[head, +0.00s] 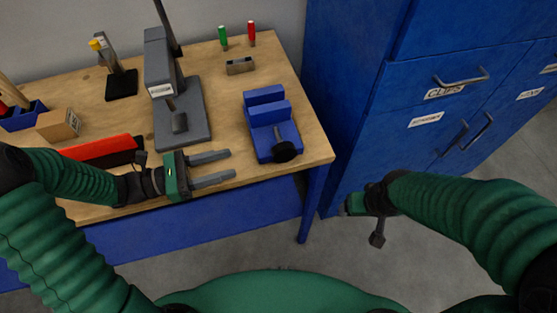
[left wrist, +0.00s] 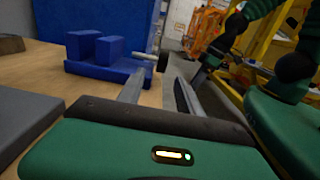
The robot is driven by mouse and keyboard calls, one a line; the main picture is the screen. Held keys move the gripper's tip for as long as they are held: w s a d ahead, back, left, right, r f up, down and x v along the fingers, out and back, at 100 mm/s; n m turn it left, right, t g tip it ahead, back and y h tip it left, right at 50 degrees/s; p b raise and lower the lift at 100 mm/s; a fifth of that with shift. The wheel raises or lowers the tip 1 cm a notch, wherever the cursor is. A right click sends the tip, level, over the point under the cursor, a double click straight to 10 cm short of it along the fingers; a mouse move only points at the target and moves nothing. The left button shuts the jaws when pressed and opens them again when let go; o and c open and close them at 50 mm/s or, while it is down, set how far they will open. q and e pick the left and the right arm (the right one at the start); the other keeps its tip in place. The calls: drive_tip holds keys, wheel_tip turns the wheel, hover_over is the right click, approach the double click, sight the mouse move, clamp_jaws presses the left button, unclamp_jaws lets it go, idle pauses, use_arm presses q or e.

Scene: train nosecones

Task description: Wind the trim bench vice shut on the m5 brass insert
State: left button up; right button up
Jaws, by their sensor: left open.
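The blue bench vice (head: 270,125) stands near the right end of the wooden bench, with a gap between its two jaw blocks. Its dark round handle knob (head: 284,151) is on the near side. The vice also shows in the left wrist view (left wrist: 108,68), with the handle knob (left wrist: 162,62) beyond my fingertips. No brass insert can be made out in the jaws. My left gripper (head: 232,164) is open and empty, left of the knob and apart from it. My right gripper (head: 352,205) is off the bench beside the cabinet; its fingers cannot be made out clearly.
A grey press (head: 183,130) stands left of the vice. A red block (head: 100,147) and cardboard box (head: 58,124) are at left. A blue cabinet (head: 345,110) is right of the bench.

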sight(284, 151)
use_arm(q)
drive_tip(key=x, duration=1)
drive_tip(key=b+x, duration=0.1)
drive_tip(key=x, duration=0.4)
drive_tip(key=shift+s+d, duration=0.15)
drive_tip(key=shift+s, duration=0.1)
drive_tip(key=shift+a, duration=0.25)
drive_tip(key=shift+d, duration=0.25)
clamp_jaws()
